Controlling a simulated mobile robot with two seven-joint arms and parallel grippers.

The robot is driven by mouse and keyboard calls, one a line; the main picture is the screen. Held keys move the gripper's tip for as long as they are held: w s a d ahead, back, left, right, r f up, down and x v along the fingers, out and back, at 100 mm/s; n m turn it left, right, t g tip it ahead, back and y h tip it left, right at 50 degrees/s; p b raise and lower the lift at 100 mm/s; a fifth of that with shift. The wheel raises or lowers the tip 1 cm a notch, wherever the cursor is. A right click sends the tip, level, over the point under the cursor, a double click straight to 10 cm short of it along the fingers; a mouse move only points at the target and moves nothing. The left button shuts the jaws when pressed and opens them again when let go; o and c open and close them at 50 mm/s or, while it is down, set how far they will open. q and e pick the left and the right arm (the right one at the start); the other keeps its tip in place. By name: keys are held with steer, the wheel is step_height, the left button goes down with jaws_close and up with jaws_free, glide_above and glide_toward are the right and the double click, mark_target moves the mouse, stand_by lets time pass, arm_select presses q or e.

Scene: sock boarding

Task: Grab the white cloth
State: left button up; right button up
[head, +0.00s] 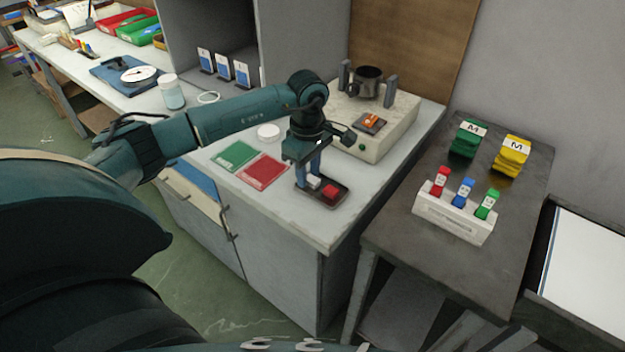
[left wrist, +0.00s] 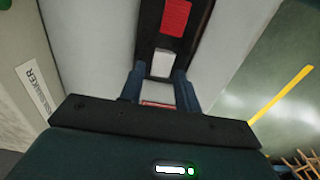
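The white cloth (head: 313,183) is a small folded block at one end of a dark tray (head: 338,201), beside a red block (head: 330,192). My left gripper (head: 309,181) points down over the tray with its two blue fingers apart. In the left wrist view, the white cloth (left wrist: 161,63) shows at and just beyond the gap between the fingertips (left wrist: 160,75). I cannot tell whether the fingers touch it. The red block (left wrist: 177,17) lies farther along the tray. My right gripper is not in view.
Green (head: 235,156) and red (head: 263,170) mats lie left of the tray. A beige box (head: 375,125) with a dark pot (head: 367,82) stands behind it. The tray is near the counter's front corner. A dark table (head: 400,235) at right holds folded cloths and a white rack (head: 452,220).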

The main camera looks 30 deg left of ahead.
arm_select(q)
steer(key=shift+f, duration=0.2)
steer(key=shift+c, duration=0.5)
jaws_close()
steer(key=shift+r, duration=0.1)
